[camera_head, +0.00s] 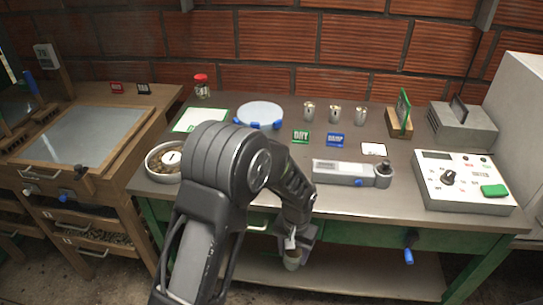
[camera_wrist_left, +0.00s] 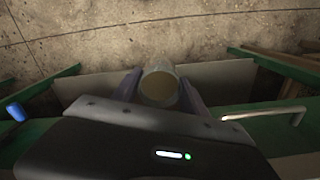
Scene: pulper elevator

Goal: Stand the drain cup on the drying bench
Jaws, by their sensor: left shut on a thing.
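My left gripper (camera_head: 293,243) is shut on a small pale cup (camera_head: 292,260), which I take to be the drain cup. The cup hangs in front of the green bench, below the level of its grey top (camera_head: 400,190). In the left wrist view the cup (camera_wrist_left: 159,84) sits between the two fingers, with its round mouth showing and something brownish inside. Which surface is the drying bench is not labelled; a wooden bench with a glazed top (camera_head: 85,135) stands on the left. My right gripper is not in view.
A drawer handle (camera_wrist_left: 264,115) and blue knob (camera_head: 408,256) stick out in front.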

